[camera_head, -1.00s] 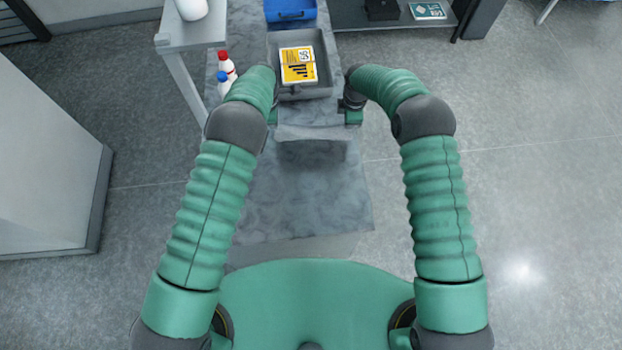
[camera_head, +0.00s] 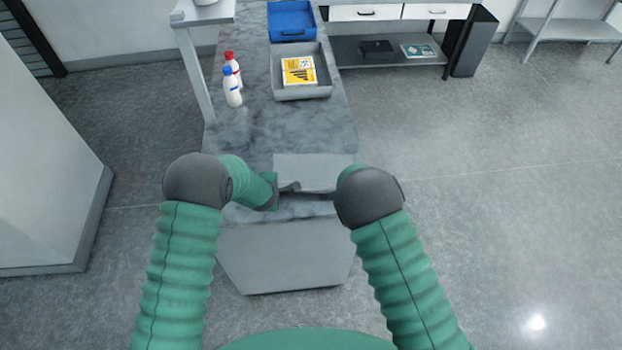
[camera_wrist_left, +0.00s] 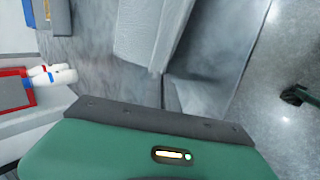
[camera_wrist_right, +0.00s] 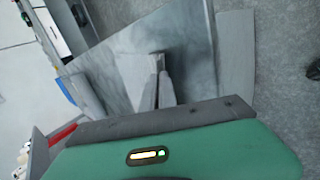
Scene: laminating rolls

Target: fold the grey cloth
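The grey cloth (camera_head: 312,168) lies on the marbled tabletop near its front edge, between my two grippers. Its near part is dark and partly hidden by my arms. In the left wrist view the pale, ribbed cloth (camera_wrist_left: 150,30) shows with a fold along one side. My left gripper (camera_head: 288,187) is at the cloth's near left side; its grip is unclear. My right gripper is mostly hidden behind my right arm in the head view. In the right wrist view its narrow grey fingertips (camera_wrist_right: 160,75) sit over the marbled top, close together; whether they hold cloth is unclear.
A grey tray (camera_head: 302,92) with a yellow box (camera_head: 298,71) stands farther back, before a blue bin (camera_head: 291,21). Two white bottles (camera_head: 232,88) stand at the left. The marbled table (camera_head: 250,138) is clear between them and the cloth.

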